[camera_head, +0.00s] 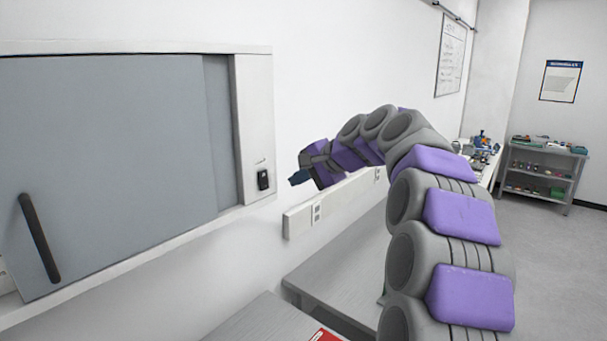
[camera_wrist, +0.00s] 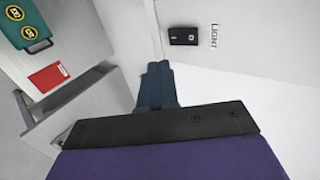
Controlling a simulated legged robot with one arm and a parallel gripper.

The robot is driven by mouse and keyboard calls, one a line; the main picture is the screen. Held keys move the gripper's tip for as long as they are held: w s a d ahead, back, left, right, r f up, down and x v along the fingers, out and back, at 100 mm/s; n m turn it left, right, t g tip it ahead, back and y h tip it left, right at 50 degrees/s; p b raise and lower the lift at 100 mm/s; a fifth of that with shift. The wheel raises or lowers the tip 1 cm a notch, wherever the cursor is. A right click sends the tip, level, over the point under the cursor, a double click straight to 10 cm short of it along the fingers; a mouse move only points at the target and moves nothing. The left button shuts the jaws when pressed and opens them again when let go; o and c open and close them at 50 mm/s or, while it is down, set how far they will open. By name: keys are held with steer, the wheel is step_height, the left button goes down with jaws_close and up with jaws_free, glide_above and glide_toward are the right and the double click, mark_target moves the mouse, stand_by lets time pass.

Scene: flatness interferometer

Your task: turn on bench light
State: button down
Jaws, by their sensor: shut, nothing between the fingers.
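A black rocker switch (camera_head: 263,180) sits on the white side panel of the wall cabinet in the head view. In the wrist view the switch (camera_wrist: 183,36) lies at the upper middle, next to a printed "LIGHT" label (camera_wrist: 214,37). My gripper (camera_head: 298,178) is just right of the switch in the head view, pointing left toward it. In the wrist view its blue fingers (camera_wrist: 155,85) are together and empty, below and left of the switch, with a visible gap. The head view does not show the gap's depth clearly.
The wall cabinet (camera_head: 110,160) has a grey door with a dark handle (camera_head: 39,238). A power strip (camera_head: 298,222) runs along the wall below my arm. A grey bench (camera_head: 330,255) stands underneath, with a red card (camera_wrist: 48,78) and a teal case (camera_wrist: 27,22).

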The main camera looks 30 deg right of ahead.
mark_target(265, 187)
steer(key=x, duration=0.3)
steer(key=r+x, duration=0.1)
steer(key=x, duration=0.2)
steer(key=w+p+x, duration=0.1)
steer(key=x, duration=0.2)
steer(key=shift+a+r, duration=0.25)
steer(key=shift+w+a+f+b, duration=0.1)
steer(key=shift+f+b, duration=0.05)
steer(key=shift+b, duration=0.25)
steer(key=shift+r, duration=0.2)
